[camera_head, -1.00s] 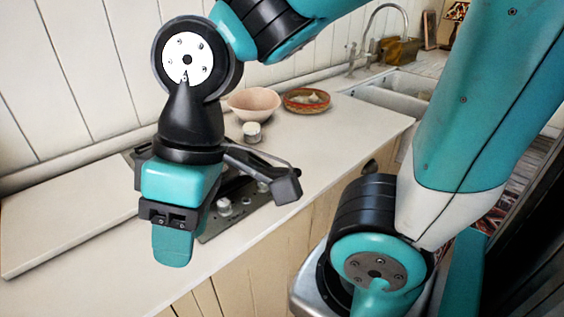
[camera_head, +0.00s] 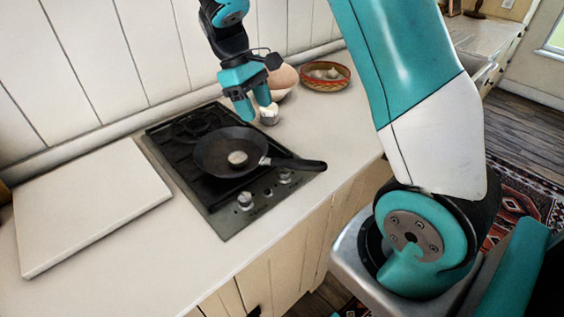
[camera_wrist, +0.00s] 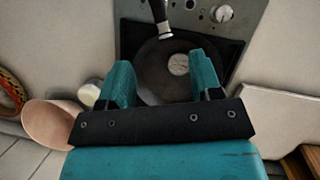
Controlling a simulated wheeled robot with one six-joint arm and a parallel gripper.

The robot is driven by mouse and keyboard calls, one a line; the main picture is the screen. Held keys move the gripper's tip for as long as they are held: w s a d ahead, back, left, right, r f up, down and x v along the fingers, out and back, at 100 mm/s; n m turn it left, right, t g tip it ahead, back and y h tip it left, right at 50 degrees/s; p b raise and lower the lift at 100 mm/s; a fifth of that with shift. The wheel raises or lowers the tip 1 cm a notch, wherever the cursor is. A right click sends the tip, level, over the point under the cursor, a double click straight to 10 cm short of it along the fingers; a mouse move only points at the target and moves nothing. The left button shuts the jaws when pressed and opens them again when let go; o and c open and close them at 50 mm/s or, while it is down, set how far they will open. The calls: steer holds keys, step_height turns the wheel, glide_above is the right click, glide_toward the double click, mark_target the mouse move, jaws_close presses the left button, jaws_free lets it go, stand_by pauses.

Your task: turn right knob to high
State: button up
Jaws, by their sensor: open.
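A black gas stove (camera_head: 215,215) is set in the counter. Two silver knobs sit along its front edge: the left knob (camera_head: 245,200) and the right knob (camera_head: 285,178), which is partly under the pan handle. My gripper (camera_head: 258,108) is open and empty, behind and above the pan, apart from both knobs. The knobs' settings are too small to read.
A small white-topped pot (camera_head: 269,115) stands close to my gripper. A pink bowl (camera_head: 284,78) and a patterned basket (camera_head: 325,76) are farther back. A white board (camera_head: 90,205) lies left of the stove. The pan handle (camera_head: 298,164) reaches over the front right. The counter right of the stove is clear.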

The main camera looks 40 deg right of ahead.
mark_target(279, 160)
steer(key=p+x, duration=0.2)
steer(key=x, duration=1.5)
steer(key=shift+d+f, duration=0.1)
steer(key=shift+f, duration=0.2)
